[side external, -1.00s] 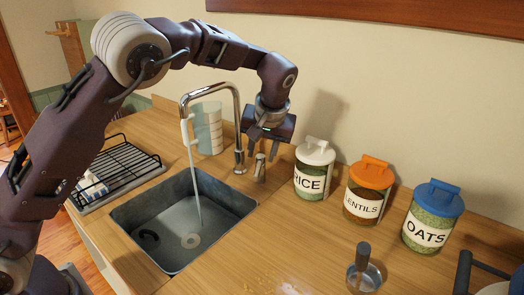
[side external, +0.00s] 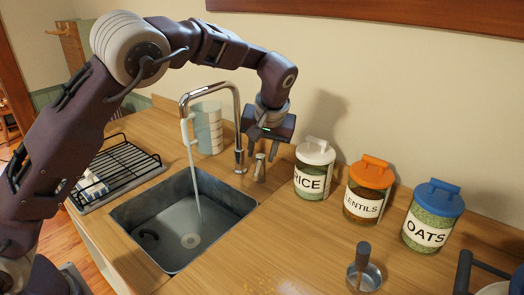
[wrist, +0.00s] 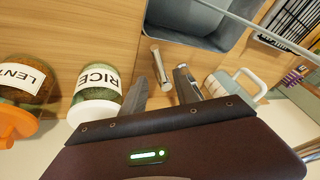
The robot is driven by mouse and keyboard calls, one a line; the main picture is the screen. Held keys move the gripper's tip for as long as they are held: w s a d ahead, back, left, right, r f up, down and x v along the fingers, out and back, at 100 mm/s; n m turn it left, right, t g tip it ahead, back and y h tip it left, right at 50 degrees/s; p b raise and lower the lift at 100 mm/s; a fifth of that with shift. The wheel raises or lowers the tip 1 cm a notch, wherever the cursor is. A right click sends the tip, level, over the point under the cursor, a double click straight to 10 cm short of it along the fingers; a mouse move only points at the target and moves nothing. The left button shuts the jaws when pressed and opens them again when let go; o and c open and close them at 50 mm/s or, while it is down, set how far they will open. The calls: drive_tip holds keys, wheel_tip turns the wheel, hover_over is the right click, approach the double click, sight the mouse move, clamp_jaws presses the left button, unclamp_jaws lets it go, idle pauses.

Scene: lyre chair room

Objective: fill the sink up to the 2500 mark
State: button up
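The sink (side external: 130,207) is a grey basin set in the wooden counter. A thin stream of water (side external: 194,180) falls into it from the chrome faucet (side external: 238,115). I cannot read a 2500 mark or tell the water level. My gripper (side external: 262,150) points down behind the sink, just above the short tap handle (side external: 260,168). In the wrist view its fingers (wrist: 162,90) are apart, with the handle (wrist: 159,66) showing between them; I cannot tell whether they touch it.
A pale jug (side external: 208,130) stands behind the faucet. Jars of rice (side external: 312,172), lentils (side external: 365,193) and oats (side external: 428,222) line the wall at right. A black dish rack (side external: 125,160) is left of the sink.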

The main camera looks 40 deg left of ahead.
sight(258, 169)
drive_tip(key=x, duration=0.6)
drive_tip(key=shift+s+f, duration=0.2)
drive_tip(key=shift+f, duration=0.3)
clamp_jaws()
idle(0.9)
